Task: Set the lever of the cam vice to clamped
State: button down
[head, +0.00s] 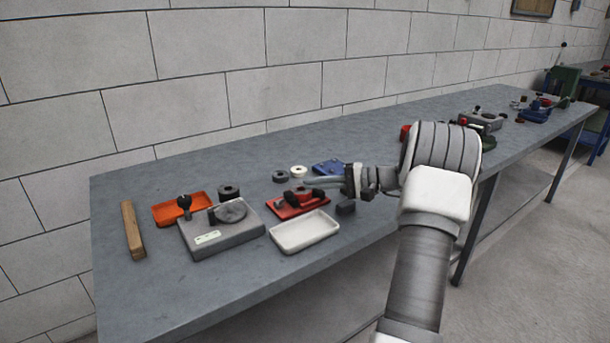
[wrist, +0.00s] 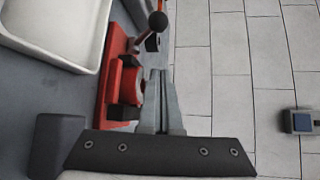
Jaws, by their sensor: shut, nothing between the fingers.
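A red-based fixture with dark parts, which looks like the cam vice (head: 300,207), sits on the bench behind a white tray. In the wrist view the red vice (wrist: 118,82) is left of my fingers, with a red jaw-like block beside them. A lever with a black ball knob (wrist: 157,21) rises beyond the fingertips. Whether the lever stands clamped or released I cannot tell. My gripper (head: 312,181) points left just above and behind the vice. In the wrist view its fingers (wrist: 156,72) are together and hold nothing; contact with the vice is unclear.
The white tray (head: 304,232) is in front of the vice. A grey fixture (head: 221,237) with a disc and black knob, an orange tray (head: 180,207) and a wooden bar (head: 133,231) are left. A dark block (wrist: 57,143) is close to my gripper. The bench's front left is clear.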

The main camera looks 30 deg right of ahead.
jog(key=s+d+f, duration=0.1)
jog(key=d, duration=0.1)
jog(key=s+d+f, duration=0.1)
jog(key=d+f, duration=0.1)
jog(key=shift+s+f+p, duration=0.2)
jog(key=shift+s+p, duration=0.2)
jog(key=shift+a, duration=0.1)
